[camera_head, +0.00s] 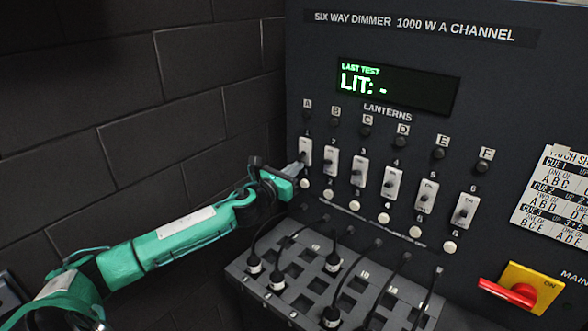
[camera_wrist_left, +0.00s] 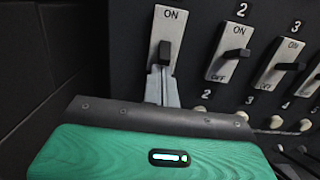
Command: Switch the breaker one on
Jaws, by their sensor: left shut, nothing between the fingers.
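Breaker one (camera_head: 306,147) is the leftmost white switch plate with a dark lever, in the row under the lantern lamps. It also shows in the left wrist view (camera_wrist_left: 169,22), with "ON" at its top and the lower part of the plate hidden by my fingers. My left gripper (camera_head: 299,162) is shut and empty. In the left wrist view its fingertips (camera_wrist_left: 161,72) are just below the dark lever (camera_wrist_left: 165,53); whether they touch it I cannot tell. The display (camera_head: 398,86) reads "LAST TEST LIT: -". The lamps A to F look dark.
More breakers, such as breaker two (camera_head: 331,161), stand close on the right, above a row of pale round buttons. Below is a patch panel (camera_head: 240,268) with plugs and cables. A red main handle (camera_head: 508,293) is at lower right. A brick wall (camera_head: 130,90) is on the left.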

